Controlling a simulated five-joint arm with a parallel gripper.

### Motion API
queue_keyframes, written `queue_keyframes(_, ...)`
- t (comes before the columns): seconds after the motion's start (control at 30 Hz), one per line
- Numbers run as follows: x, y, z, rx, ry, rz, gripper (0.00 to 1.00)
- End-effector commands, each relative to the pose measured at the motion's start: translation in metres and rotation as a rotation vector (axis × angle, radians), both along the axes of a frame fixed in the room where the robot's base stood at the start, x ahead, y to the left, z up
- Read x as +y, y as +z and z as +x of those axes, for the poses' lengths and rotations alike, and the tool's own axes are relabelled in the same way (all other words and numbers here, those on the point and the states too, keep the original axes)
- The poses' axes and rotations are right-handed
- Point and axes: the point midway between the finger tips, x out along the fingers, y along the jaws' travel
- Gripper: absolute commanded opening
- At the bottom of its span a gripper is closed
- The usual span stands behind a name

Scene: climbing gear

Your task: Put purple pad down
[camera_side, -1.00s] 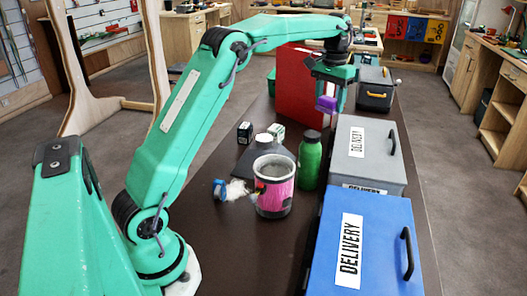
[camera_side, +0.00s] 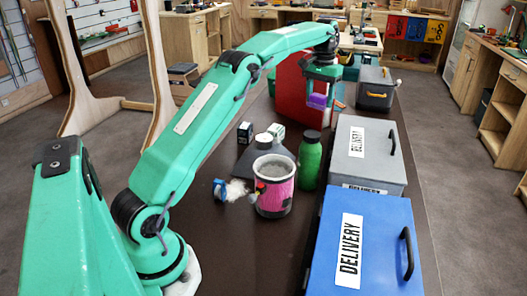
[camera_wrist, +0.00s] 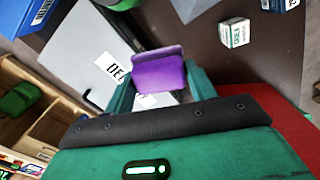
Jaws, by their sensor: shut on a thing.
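The purple pad (camera_side: 317,100) is held in my gripper (camera_side: 320,88), above the dark table in front of the red panel. In the wrist view the purple pad (camera_wrist: 158,73) sits between the two green fingers of my gripper (camera_wrist: 160,88), which is shut on it. The pad's lower part is hidden by the gripper. In the side view something pale blue shows just under the pad; I cannot tell whether they touch.
A grey delivery box (camera_side: 362,150), a blue delivery box (camera_side: 372,235) and a dark box (camera_side: 375,92) line the right. A green bottle (camera_side: 310,160) and pink can (camera_side: 274,188) stand mid-table. A small white-green box (camera_wrist: 234,32) lies nearby.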

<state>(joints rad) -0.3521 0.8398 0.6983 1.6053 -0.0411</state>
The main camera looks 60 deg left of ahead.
Motion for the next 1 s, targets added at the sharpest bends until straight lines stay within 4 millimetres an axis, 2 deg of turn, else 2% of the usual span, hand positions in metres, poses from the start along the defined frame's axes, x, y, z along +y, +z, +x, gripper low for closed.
queue_keyframes(0.27,-0.001,-0.018,-0.001,0.000,-0.001,0.000,0.33)
queue_keyframes(0.47,-0.001,-0.046,-0.001,0.001,-0.001,0.000,0.33)
queue_keyframes(0.7,-0.001,-0.103,-0.001,0.003,-0.001,-0.001,0.33)
queue_keyframes(0.8,-0.001,-0.117,0.000,0.000,-0.001,0.000,0.33)
queue_keyframes(1.0,-0.001,-0.125,0.000,-0.002,-0.001,0.001,0.33)
